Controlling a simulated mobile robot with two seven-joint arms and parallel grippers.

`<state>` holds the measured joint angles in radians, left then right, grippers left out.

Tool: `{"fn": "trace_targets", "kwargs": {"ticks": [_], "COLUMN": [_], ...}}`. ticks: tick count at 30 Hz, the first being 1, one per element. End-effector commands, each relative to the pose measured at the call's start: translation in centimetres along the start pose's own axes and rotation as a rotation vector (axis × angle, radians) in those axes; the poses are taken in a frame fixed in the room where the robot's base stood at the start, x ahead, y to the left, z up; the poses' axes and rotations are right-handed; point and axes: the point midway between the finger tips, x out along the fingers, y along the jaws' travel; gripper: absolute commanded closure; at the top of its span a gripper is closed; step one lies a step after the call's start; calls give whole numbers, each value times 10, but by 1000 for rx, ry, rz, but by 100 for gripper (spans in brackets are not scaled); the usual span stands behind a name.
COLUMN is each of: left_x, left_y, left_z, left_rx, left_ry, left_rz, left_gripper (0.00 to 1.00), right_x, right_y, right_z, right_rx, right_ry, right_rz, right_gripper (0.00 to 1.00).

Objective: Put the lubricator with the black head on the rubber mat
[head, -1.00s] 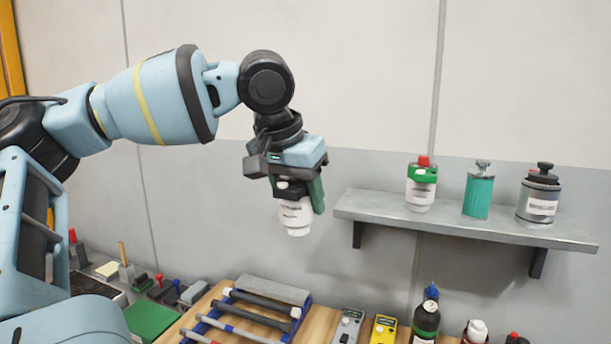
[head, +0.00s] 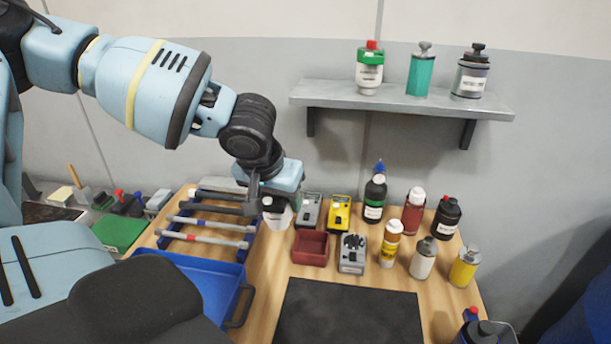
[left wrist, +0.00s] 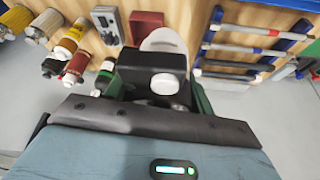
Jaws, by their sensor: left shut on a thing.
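My left gripper (head: 276,200) is shut on the lubricator with the black head. In the head view its white lower body (head: 279,219) shows below the jaws, over the wooden bench. The left wrist view shows its black head (left wrist: 150,72) with a white round knob, between the jaws (left wrist: 155,95). The gripper hides much of it in the head view. The black rubber mat (head: 348,315) lies flat and bare at the front of the bench, nearer and to the right of the held lubricator. My right gripper is not in view.
A red tray (head: 311,248) and a grey device (head: 352,254) stand just behind the mat. Several bottles stand to the right, including a yellow one (head: 464,267). A blue tool rack (head: 210,238) is left. A shelf (head: 400,102) holds a lubricator with a green head (head: 369,68).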

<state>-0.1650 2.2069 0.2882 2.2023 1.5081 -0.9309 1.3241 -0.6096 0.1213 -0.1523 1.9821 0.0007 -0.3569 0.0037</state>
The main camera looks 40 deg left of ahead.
Motion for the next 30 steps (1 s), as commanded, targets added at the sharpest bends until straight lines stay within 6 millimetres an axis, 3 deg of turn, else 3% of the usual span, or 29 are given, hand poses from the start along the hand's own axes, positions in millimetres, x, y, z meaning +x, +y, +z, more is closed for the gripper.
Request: {"fn": "trace_targets", "kwargs": {"ticks": [11, 18, 23, 26, 30], "left_x": [5, 22, 43, 54, 64], "left_y": [-67, -102, -96, -79, -41], "left_z": [0, 22, 42, 50, 58], "left_rx": [-147, -237, -247, -227, -164], "left_ry": [2, 2, 2, 3, 5], "left_rz": [-53, -82, -88, -79, -56], "left_gripper": [74, 74, 75, 75, 74], "right_x": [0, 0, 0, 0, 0], "right_y": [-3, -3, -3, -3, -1], "right_z": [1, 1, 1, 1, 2], "right_rx": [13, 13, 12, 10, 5], "right_ry": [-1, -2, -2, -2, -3], "right_rz": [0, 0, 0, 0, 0], "right_gripper": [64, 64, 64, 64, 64]}}
